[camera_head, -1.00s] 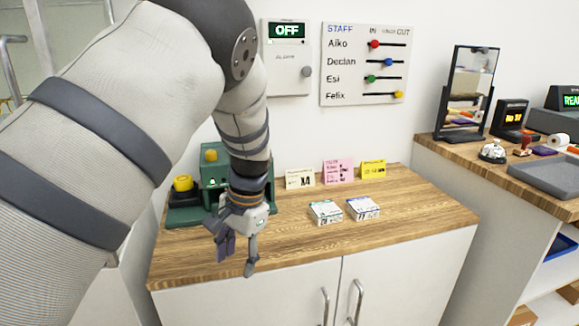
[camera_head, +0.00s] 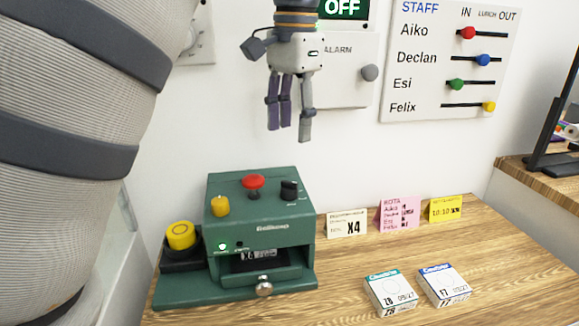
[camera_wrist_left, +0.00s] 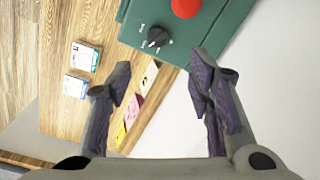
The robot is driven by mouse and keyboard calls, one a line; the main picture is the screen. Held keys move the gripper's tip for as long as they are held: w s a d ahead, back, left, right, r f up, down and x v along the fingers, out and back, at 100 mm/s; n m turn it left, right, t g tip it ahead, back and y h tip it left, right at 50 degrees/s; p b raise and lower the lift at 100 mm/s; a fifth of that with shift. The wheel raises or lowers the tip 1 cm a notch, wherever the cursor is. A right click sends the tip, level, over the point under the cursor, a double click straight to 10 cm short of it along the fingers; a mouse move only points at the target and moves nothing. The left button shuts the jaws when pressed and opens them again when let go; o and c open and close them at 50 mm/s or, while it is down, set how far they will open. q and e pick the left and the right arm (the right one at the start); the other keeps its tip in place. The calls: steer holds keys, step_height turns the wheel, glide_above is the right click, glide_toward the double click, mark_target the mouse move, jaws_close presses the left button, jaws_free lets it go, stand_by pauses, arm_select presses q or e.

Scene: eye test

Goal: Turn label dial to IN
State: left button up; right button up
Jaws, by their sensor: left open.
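The green machine (camera_head: 262,232) stands on the wooden counter. On its top are a black dial (camera_head: 289,190), a red mushroom button (camera_head: 253,182) and a yellow knob (camera_head: 220,205). The dial also shows in the left wrist view (camera_wrist_left: 157,37), with small white marks beside it that are too small to read; its setting is not clear. My left gripper (camera_head: 290,132) is open and empty, pointing down in the air above the machine, apart from the dial. In the left wrist view its fingers (camera_wrist_left: 160,75) are spread wide. My right gripper is not in view.
Two small boxes (camera_head: 390,293) and several cards (camera_head: 398,214) are on the counter to the right. The alarm panel (camera_head: 345,75) and the staff board (camera_head: 446,60) are on the wall behind.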

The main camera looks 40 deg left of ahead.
mark_target(289, 182)
arm_select(q)
steer(key=f, duration=1.1)
steer(key=shift+s+a+f, duration=0.1)
steer(key=shift+s+f, duration=0.2)
steer(key=shift+f, duration=0.1)
steer(key=shift+c, duration=0.4)
jaws_close()
